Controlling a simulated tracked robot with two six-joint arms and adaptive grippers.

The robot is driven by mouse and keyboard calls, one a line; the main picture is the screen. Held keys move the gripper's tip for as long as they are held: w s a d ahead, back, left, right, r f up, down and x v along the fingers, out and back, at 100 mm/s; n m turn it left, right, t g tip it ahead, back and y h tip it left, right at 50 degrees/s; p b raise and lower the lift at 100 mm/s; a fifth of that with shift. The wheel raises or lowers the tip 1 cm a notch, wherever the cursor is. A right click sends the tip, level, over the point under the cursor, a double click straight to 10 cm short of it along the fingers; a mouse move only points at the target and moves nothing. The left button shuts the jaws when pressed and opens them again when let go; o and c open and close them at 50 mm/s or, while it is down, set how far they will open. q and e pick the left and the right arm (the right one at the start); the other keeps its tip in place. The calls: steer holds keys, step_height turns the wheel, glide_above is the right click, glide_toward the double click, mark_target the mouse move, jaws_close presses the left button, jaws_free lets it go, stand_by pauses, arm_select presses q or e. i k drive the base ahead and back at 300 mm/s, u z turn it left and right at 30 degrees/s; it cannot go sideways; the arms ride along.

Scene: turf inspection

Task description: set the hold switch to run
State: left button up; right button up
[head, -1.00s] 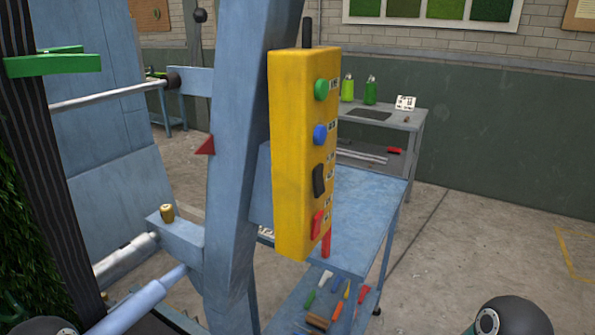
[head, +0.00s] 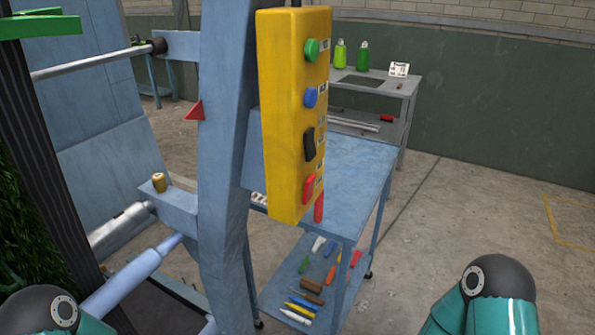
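A yellow control box (head: 280,130) hangs beside the blue post of the machine. On its right-hand face, from top to bottom, are a green button (head: 311,50), a blue button (head: 310,97), a black rocker switch (head: 310,144) and a red switch (head: 308,188). The labels beside them are too small to read, so I cannot tell which one is the hold switch or how it is set. Parts of both my arms show at the lower left and lower right. Neither gripper is in view.
A blue cart (head: 345,180) stands behind the box, with several hand tools on its lower shelf (head: 330,262). A grey bench (head: 395,90) with two green bottles stands farther back. The blue post (head: 222,160) and rollers (head: 130,275) fill the left. Floor at right is clear.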

mark_target(307, 192)
steer(key=u, duration=0.9)
steer(key=k, duration=1)
steer(key=z, duration=0.8)
steer(key=i, duration=1)
